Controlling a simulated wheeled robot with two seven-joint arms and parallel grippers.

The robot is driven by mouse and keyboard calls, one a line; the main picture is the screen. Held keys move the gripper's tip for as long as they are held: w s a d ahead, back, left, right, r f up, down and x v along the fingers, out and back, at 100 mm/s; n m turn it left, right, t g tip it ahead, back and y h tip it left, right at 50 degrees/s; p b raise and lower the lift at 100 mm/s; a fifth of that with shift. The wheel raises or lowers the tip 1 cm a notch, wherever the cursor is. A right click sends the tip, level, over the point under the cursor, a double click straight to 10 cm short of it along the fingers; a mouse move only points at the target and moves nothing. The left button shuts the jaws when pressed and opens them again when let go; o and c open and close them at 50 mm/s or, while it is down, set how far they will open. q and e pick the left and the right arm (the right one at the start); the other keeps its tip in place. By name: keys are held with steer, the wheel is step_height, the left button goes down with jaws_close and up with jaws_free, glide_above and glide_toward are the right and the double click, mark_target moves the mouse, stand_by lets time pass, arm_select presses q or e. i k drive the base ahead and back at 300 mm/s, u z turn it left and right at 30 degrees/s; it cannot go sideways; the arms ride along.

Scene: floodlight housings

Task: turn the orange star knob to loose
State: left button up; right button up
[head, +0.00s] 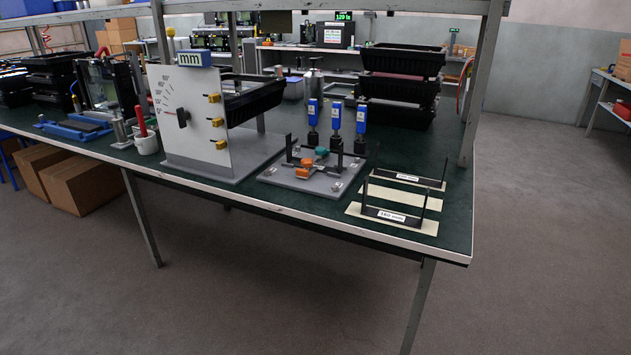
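A small orange knob (304,168) sits on a grey fixture plate (309,186) on the green bench top, toward the front edge. Its star shape and its setting are too small to read. A teal knob (321,152) sits just behind it to the right, among dark bars on the same plate. Neither of my grippers shows in the head view.
A white dial panel (194,100) with yellow clips stands left of the fixture. Blue-topped tools (335,115) stand behind it. Black brackets on pale strips (395,210) lie to its right. A shelf post (481,80) rises at the right end. Stacked black bins (402,60) stand behind.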

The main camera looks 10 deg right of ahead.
mark_target(306, 163)
steer(key=u, duration=1.2)
steer(key=i, duration=0.9)
steer(key=z, duration=0.2)
